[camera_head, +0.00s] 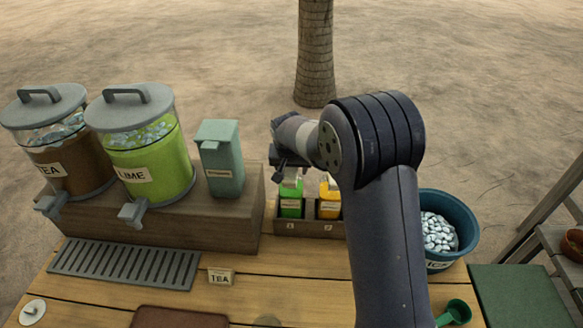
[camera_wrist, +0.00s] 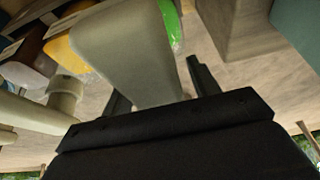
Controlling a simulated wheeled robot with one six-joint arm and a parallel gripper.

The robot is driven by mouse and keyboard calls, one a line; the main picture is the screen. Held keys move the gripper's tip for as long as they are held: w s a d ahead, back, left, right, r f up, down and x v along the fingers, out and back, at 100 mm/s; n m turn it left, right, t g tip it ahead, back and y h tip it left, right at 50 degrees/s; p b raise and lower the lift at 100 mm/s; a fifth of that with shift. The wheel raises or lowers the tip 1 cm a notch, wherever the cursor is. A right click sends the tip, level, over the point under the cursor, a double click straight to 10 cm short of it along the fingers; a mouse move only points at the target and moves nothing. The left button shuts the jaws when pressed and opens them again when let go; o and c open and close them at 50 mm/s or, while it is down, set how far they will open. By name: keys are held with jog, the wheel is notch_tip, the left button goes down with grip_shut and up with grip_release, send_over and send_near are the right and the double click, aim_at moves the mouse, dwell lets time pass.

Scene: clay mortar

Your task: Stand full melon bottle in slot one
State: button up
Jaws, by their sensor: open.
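A green bottle (camera_head: 290,203) with a pale top stands in the left slot of a small dark rack (camera_head: 283,229). Its label is too small to read, so I cannot tell whether it is the melon bottle. A yellow-orange bottle (camera_head: 329,203) stands in the right slot. My gripper (camera_head: 286,176) is open at the green bottle's top. In the wrist view, the pale top (camera_wrist: 125,50) lies between my open fingers (camera_wrist: 150,85), with green (camera_wrist: 172,22) behind it. The orange bottle (camera_wrist: 66,52) is beside it. Contact with the fingers is unclear.
Tea (camera_head: 68,160) and lime (camera_head: 150,160) dispensers and a teal box (camera_head: 220,158) stand on a wooden block to the left. A blue ice bucket (camera_head: 455,215) stands right of the rack, partly behind my arm. A drip grate (camera_head: 122,264) lies in front.

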jog(key=shift+r, duration=0.1)
jog(key=b+v, duration=0.1)
jog(key=v, duration=1.1)
jog(key=shift+b, duration=0.4)
jog(key=shift+a, duration=0.1)
